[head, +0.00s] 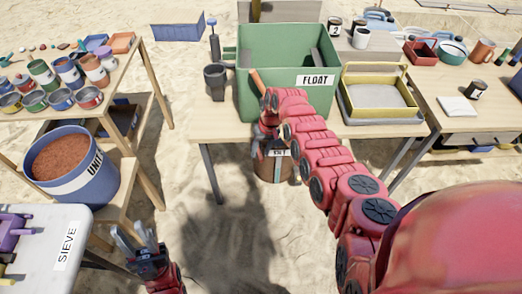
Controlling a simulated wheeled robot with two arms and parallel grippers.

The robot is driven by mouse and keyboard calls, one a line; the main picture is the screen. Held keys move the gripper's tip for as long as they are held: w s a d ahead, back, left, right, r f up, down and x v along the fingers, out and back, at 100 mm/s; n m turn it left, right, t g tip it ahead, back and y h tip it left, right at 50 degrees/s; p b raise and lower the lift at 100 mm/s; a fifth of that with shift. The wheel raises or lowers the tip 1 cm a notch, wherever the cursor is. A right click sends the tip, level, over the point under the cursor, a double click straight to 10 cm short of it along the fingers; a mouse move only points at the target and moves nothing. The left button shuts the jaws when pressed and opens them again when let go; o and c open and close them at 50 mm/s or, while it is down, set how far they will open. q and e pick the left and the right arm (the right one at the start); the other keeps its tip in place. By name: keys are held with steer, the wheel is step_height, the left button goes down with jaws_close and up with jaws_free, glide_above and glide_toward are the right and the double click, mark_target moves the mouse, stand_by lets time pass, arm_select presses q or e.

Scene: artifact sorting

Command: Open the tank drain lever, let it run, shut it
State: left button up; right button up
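The green tank (284,60), labelled FLOAT, stands on the middle table. An orange-brown lever-like handle (257,80) sticks up at a tilt by its front left side; my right arm hides its lower end. My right gripper (264,134) is in front of the tank's lower left front, at the table's front edge. Its fingers are small and partly covered by my wrist, so I cannot tell whether they grip anything. A brown bucket (272,172) with a partly hidden label stands on the sand below it. My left gripper (127,236) is low at the left, open and empty, away from the tank.
A dark cup (215,82) and blue-handled tool stand left of the tank. A yellow sieve tray (378,95) stands right. A blue bucket (72,165) of brown soil and a white SIEVE table (40,250) are at left. Open sand (205,240) lies between my arms.

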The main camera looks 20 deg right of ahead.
jaws_close()
stand_by(1.2)
